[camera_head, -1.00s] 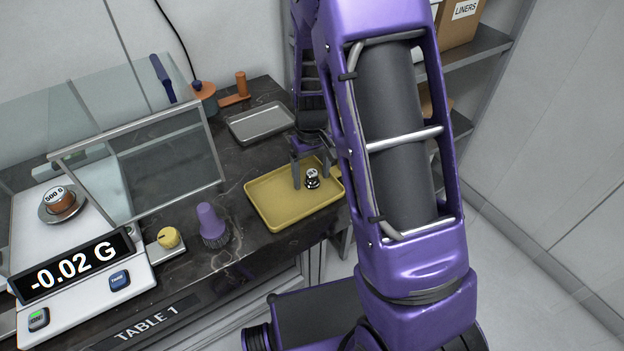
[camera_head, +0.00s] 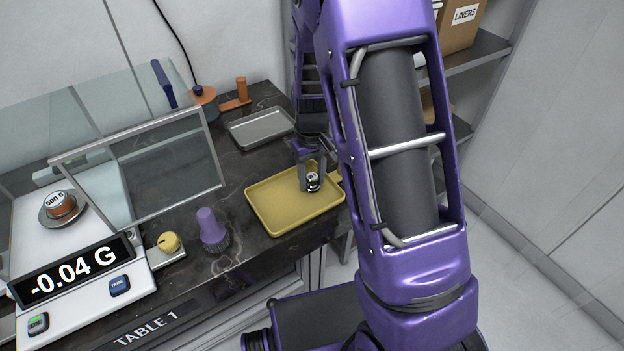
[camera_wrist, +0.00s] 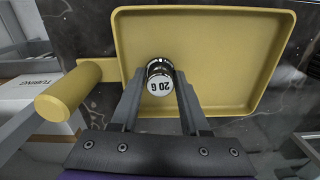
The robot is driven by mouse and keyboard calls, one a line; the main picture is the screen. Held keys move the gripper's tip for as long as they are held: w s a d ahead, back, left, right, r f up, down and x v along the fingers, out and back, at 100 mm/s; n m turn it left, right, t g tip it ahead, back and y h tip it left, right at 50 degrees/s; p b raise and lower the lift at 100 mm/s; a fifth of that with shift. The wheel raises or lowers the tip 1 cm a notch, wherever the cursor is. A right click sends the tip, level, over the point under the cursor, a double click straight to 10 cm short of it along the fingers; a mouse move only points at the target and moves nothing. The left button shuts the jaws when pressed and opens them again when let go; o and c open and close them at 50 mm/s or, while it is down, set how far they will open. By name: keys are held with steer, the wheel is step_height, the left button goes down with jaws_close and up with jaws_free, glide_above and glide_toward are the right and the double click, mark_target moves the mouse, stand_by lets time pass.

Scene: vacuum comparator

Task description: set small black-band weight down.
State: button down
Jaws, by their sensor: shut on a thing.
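The small black-band weight (camera_wrist: 159,77) is a shiny metal piece with a dark band and a white top marked 20 G. It also shows in the head view (camera_head: 313,180), at the right part of the yellow tray (camera_head: 275,219). My gripper (camera_wrist: 160,88) is shut on the weight, with one finger on each side. The weight is over the tray floor near the handle side in the wrist view. I cannot tell whether its base touches the tray. My arm hides part of the tray's right side in the head view.
A balance reading -0.04 G (camera_head: 75,268) stands at left, with a 500 G weight (camera_head: 60,204) on its pan behind glass. A purple brush (camera_head: 211,228) stands left of the tray. A grey tray (camera_head: 262,127) lies behind. The yellow tray's left half is empty.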

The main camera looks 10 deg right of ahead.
mark_target(314, 180)
step_height(314, 180, up, 8)
steer(key=shift+p, duration=0.65)
steer(key=shift+s+f+m, duration=0.15)
steer(key=shift+f+m, duration=0.05)
steer(key=shift+m, duration=0.1)
steer(key=f+m, duration=0.1)
steer(key=f, duration=0.1)
steer(key=s+f+m, duration=0.1)
steer(key=f, duration=0.2)
steer(key=shift+s, duration=0.2)
